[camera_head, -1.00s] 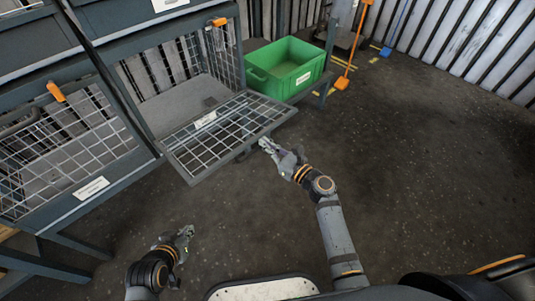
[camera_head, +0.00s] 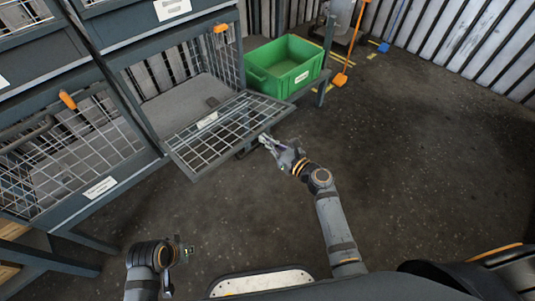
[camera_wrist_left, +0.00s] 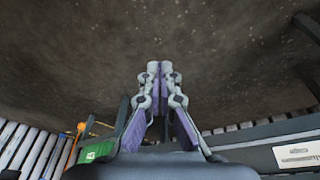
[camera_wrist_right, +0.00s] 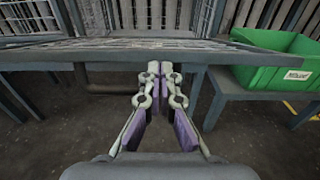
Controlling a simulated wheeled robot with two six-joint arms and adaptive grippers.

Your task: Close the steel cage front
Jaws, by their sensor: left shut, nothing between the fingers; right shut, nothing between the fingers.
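The steel cage front (camera_head: 215,135) is a wire mesh panel in a dark frame with a small white label. In the head view it is folded down and sticks out, open, from its cage bay. My right gripper (camera_head: 266,143) is shut and empty, close to the front's right outer corner. In the right wrist view the front's frame edge (camera_wrist_right: 120,50) runs across just beyond and above the right gripper's fingertips (camera_wrist_right: 160,70). I cannot tell whether they touch. My left gripper (camera_head: 188,252) is low at the bottom left, away from the front. The left wrist view shows its fingers (camera_wrist_left: 159,68) shut and empty.
A green bin (camera_head: 285,66) stands on a low bench right of the open bay. A neighbouring mesh front (camera_head: 75,160) with an orange latch (camera_head: 68,100) is upright on the left. The floor (camera_head: 420,180) on the right is clear.

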